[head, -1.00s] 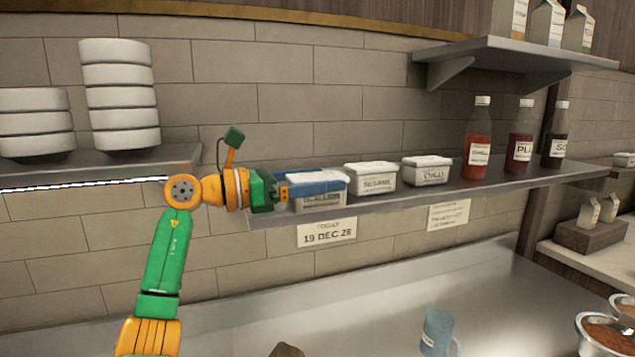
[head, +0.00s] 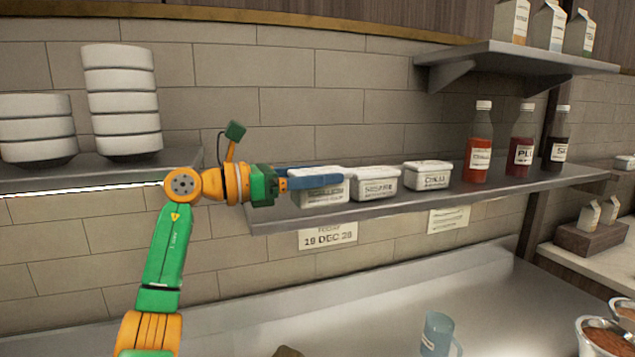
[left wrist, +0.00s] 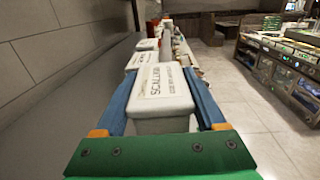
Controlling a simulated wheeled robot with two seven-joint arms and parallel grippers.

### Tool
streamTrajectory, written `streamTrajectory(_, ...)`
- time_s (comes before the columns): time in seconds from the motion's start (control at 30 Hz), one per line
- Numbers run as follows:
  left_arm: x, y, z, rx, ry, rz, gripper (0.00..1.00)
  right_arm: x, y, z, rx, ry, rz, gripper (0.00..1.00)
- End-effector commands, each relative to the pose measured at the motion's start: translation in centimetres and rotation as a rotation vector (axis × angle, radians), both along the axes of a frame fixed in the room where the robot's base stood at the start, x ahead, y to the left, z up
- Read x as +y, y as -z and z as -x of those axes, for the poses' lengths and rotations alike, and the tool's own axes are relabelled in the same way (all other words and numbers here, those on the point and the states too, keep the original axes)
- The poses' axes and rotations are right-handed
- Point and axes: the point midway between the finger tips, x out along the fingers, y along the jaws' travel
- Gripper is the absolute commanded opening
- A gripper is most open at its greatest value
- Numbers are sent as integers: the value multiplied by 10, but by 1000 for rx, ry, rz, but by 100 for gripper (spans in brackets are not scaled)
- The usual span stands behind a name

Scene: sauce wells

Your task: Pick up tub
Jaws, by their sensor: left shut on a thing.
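A white lidded tub (head: 321,195) labelled like "SCALLION" is at the left end of the wall shelf. My left gripper (head: 318,178) is shut on it, with blue fingers along its sides. In the left wrist view the same tub (left wrist: 162,98) sits between the two fingers, its label facing up at the camera. A second white tub (head: 374,184) stands just right of it, touching or nearly so. A third white tub marked "CHILLI" (head: 428,176) stands farther right. I cannot tell whether the held tub is clear of the shelf. My right gripper is not in view.
The shelf (head: 420,202) also carries an orange-red bottle (head: 479,146) and two dark bottles (head: 521,148) (head: 556,143). White bowl stacks (head: 122,103) stand on a shelf at left. A blue jug (head: 437,334) stands on the counter below.

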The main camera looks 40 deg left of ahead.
Motion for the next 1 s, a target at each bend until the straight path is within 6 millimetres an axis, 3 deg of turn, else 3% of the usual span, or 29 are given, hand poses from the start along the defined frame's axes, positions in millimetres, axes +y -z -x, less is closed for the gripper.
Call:
streamTrajectory(0.03,1,-23,1,-8,-3,1,0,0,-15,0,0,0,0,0)
streamTrajectory(0.2,-28,-58,25,-15,0,-3,0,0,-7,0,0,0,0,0)
streamTrajectory(0.5,-85,-98,67,-9,1,-5,0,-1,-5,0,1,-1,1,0)
streamTrajectory(0.8,-110,-111,86,-2,-1,0,0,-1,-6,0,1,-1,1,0)
streamTrajectory(1.0,-114,-102,83,0,13,0,0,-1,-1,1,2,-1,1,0)
